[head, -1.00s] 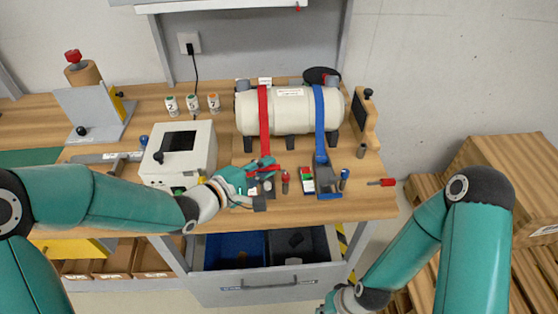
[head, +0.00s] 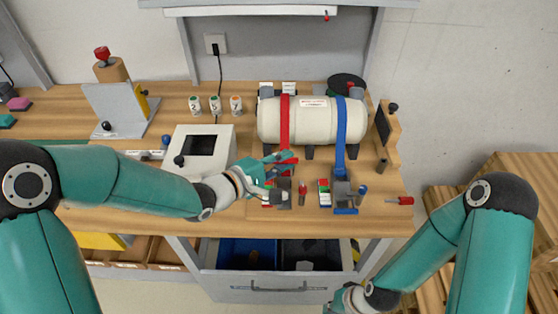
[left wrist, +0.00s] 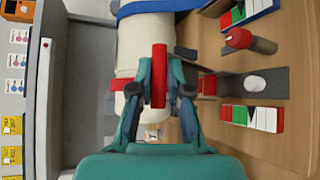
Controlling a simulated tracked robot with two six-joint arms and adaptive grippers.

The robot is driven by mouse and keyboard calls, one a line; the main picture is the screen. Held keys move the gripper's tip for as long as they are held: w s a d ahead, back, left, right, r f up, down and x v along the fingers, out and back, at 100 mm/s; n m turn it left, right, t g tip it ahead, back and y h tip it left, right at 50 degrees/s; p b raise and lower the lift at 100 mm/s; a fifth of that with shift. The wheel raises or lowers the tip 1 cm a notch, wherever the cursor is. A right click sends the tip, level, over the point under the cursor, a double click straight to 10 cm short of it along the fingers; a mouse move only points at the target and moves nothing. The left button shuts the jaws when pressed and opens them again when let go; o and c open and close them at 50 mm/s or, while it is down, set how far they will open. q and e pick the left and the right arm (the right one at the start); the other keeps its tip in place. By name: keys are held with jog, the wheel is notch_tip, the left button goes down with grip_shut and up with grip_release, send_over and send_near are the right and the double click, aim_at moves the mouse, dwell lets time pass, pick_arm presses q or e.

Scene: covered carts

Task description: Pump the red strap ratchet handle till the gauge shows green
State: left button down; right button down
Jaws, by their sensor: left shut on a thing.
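The white tank (head: 312,122) lies on the bench under a red strap (head: 285,120) and a blue strap (head: 341,125). My left gripper (head: 287,160) is shut on the red strap ratchet handle, at the strap's near end. In the left wrist view the red handle (left wrist: 158,75) stands between the two fingers (left wrist: 158,88). My right gripper (head: 335,305) is low at the bottom edge, partly cut off, away from the bench.
The blue ratchet (head: 345,195) and its gauge strip (head: 324,192) are to the right. A red-topped post (head: 302,194) stands between the ratchets. A white box (head: 203,150) is left of my gripper. A red screwdriver (head: 399,201) lies at right. An open drawer (head: 265,285) is below.

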pick_arm(q)
jog(key=shift+w+a, duration=0.1)
jog(key=shift+a, duration=0.1)
jog(key=c, duration=1.5)
grip_release()
jog(key=shift+f, duration=0.1)
jog(key=shift+o, duration=0.4)
jog(key=v, duration=1.2)
